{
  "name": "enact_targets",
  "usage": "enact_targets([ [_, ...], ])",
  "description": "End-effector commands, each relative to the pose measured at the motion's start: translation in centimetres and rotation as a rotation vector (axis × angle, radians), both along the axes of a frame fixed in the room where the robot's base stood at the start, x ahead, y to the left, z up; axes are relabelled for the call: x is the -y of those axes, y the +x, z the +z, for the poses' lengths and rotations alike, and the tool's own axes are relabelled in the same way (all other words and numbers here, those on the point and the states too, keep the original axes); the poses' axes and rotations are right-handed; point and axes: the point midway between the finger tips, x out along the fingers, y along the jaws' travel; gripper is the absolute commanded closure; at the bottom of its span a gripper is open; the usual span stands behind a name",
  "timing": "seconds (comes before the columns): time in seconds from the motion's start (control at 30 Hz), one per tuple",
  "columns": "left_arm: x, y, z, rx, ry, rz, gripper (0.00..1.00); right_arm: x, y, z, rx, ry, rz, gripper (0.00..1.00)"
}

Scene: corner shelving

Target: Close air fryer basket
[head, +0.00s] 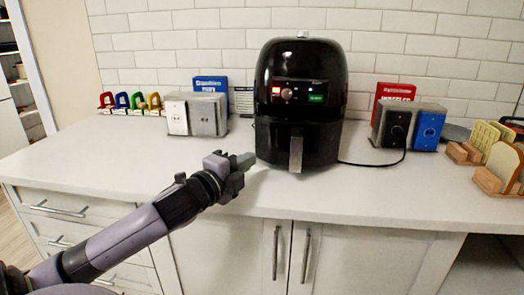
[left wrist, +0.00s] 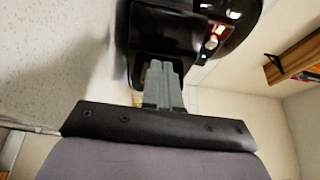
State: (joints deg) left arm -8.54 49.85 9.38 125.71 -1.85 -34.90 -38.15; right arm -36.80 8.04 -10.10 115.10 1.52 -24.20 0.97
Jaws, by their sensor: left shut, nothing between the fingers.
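The black air fryer (head: 300,90) stands on the white counter against the tiled wall, its panel lights on. Its basket (head: 318,145) is at the lower front, with a grey upright handle (head: 296,150). In the head view the basket looks flush or nearly flush with the body; I cannot tell if a small gap is left. My left gripper (head: 246,160) is shut and empty, just left of the fryer's lower front. In the left wrist view its closed fingers (left wrist: 163,85) point at the black fryer body (left wrist: 165,35); contact is unclear. My right gripper is not in view.
A cable crosses the counter right of the fryer. The counter front (head: 340,190) is clear.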

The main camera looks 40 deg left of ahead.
Motion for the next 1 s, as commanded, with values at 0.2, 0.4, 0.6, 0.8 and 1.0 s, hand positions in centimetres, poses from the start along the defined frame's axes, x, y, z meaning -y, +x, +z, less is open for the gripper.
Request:
enact_targets([
  [0.2,-0.3,2.4,0.1,0.002,-0.002,0.001,1.0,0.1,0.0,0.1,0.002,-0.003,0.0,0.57],
  [0.4,-0.5,4.5,0.1,0.002,-0.002,0.0,1.0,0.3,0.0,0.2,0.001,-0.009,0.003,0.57],
  [0.6,-0.6,6.0,0.1,0.001,-0.002,0.0,1.0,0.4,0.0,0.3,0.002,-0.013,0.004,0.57],
  [0.8,-0.7,6.6,0.0,0.0,-0.001,-0.001,1.0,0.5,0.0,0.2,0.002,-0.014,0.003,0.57],
  [1.0,-0.7,6.6,0.0,0.0,-0.001,-0.001,1.0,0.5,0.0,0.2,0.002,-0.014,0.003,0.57],
])
